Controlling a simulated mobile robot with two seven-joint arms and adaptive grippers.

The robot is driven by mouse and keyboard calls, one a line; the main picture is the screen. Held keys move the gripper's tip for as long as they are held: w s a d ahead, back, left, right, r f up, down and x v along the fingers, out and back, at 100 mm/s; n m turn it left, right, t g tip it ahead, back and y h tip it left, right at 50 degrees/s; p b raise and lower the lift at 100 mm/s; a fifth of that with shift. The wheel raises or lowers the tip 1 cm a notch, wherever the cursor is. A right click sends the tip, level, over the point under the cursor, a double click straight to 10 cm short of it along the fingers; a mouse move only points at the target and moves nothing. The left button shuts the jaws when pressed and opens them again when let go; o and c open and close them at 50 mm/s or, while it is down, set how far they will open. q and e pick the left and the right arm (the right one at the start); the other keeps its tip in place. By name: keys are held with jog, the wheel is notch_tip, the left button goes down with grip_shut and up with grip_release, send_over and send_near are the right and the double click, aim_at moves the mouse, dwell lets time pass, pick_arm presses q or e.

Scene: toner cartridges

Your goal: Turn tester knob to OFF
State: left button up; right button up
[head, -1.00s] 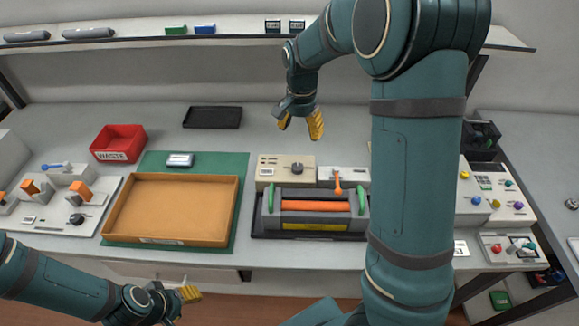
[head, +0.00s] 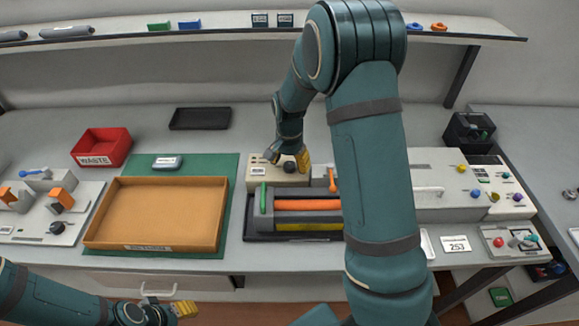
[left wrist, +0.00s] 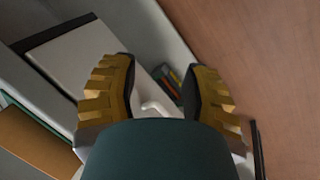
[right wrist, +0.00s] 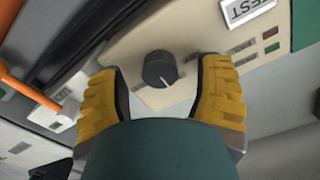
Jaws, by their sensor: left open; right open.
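The tester is a beige box (head: 258,183) behind the grey cradle. Its dark round knob (right wrist: 159,69) has a white pointer line and shows in the right wrist view between my fingers. A "TEST" label (right wrist: 248,8) is on the panel. My right gripper (right wrist: 160,95) is open, its yellow fingers on either side of the knob; I cannot tell whether they touch it. My left gripper (left wrist: 160,95) is open and empty, low in front of the bench near a drawer handle.
The cradle (head: 262,222) with an orange roller (head: 305,205) stands just in front of the tester. An orange lever (head: 332,179) is beside it. An orange-brown tray (head: 158,212) lies on a green mat. A red waste bin (head: 101,146) stands at the left.

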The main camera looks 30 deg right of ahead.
jog(key=shift+f, duration=0.5)
grip_shut()
jog(key=shift+n, duration=0.3)
jog(key=n, duration=0.6)
jog(key=shift+n+p, duration=0.3)
jog(key=shift+p, duration=0.1)
jog(key=n, duration=0.6)
jog(key=shift+n, duration=0.3)
